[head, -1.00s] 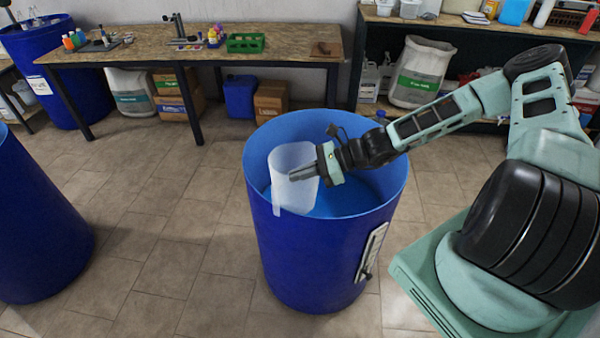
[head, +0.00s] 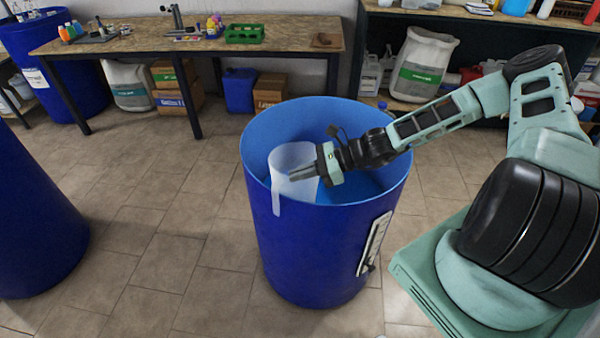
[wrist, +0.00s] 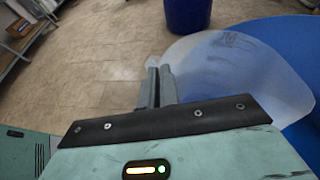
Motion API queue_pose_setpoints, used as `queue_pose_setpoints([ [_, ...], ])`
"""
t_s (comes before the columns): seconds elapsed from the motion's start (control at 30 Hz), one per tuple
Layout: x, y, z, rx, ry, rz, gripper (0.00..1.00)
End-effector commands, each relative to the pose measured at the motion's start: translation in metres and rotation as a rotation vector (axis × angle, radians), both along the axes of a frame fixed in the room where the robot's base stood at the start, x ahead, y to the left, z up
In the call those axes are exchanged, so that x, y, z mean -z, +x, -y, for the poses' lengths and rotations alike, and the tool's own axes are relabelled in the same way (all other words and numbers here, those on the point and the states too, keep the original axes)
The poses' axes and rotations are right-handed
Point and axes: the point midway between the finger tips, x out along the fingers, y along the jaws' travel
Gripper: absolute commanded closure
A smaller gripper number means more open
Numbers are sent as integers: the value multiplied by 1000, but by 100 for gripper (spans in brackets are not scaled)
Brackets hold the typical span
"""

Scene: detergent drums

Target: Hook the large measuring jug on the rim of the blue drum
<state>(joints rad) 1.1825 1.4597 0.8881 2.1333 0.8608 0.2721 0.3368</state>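The large measuring jug (head: 292,157) is translucent white and sits at the left front of the blue drum's (head: 305,250) open mouth, its body inside the rim. A pale strip of it hangs down over the outside of the drum wall; whether it bears on the rim I cannot tell. My gripper (head: 292,176) reaches in from the right over the drum. In the wrist view the fingers (wrist: 160,82) are close together at the edge of the jug (wrist: 235,70), shut on it. The exact contact is hard to see.
Another blue drum (head: 35,220) stands at the left. A workbench (head: 130,40) and a dark shelf (head: 470,17) with sacks and bottles line the back. A white label plate (head: 375,240) is on the drum's right side. Tiled floor is free around the drum.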

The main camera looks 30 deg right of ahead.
Motion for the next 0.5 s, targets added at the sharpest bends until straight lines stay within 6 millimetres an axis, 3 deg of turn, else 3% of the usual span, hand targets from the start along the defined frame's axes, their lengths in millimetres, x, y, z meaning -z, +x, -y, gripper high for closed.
queue_pose_setpoints([
  [0.5,23,0,0,0,1,1,100],
])
